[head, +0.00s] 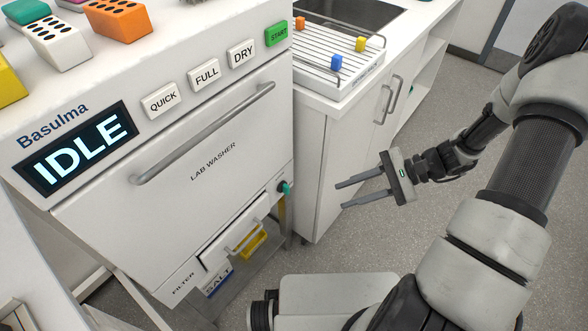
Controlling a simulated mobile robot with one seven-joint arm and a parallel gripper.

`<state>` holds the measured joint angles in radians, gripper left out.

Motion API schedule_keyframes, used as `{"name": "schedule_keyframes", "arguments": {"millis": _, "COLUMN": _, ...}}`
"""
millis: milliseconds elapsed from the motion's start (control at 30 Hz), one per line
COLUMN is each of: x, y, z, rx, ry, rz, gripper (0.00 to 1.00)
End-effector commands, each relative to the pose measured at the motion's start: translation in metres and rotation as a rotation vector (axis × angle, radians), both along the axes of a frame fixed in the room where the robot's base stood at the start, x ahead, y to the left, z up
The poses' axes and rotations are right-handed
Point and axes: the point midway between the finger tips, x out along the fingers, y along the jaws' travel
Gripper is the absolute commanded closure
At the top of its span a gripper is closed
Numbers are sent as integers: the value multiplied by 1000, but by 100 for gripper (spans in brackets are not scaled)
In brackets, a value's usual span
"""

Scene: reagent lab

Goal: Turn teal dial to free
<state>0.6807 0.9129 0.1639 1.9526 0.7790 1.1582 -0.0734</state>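The teal dial (286,188) is a small round knob on the right part of the lab washer's front, below the end of the long door handle. It sits near the washer's right edge, above and to the right of the filter drawer. Its marks are too small to read. My gripper (339,195) is to the right of the dial and apart from it. Its two long grey fingers point left, spread apart with nothing between them. The lab washer (100,210) shows IDLE on its display (78,149).
The washer door has a long bar handle (205,133). The filter drawer (236,240) has a small handle, with a yellow item (253,244) below. A counter with a drain rack (325,62) and cabinet doors stands behind my gripper. Floor at right is free.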

Motion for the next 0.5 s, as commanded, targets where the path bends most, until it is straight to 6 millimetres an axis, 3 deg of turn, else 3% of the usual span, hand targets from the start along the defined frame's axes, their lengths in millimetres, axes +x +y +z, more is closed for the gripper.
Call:
{"name": "schedule_keyframes", "arguments": {"millis": 33, "x": 0, "y": -2, "z": -20, "rx": 78, "ry": 42, "rz": -82, "gripper": 70}}
{"name": "schedule_keyframes", "arguments": {"millis": 200, "x": 7, "y": -3, "z": -83, "rx": 309, "ry": 131, "rz": -362, "gripper": 70}}
{"name": "schedule_keyframes", "arguments": {"millis": 400, "x": 8, "y": 2, "z": -139, "rx": 509, "ry": 201, "rz": -641, "gripper": 70}}
{"name": "schedule_keyframes", "arguments": {"millis": 500, "x": 8, "y": 5, "z": -156, "rx": 567, "ry": 221, "rz": -725, "gripper": 70}}
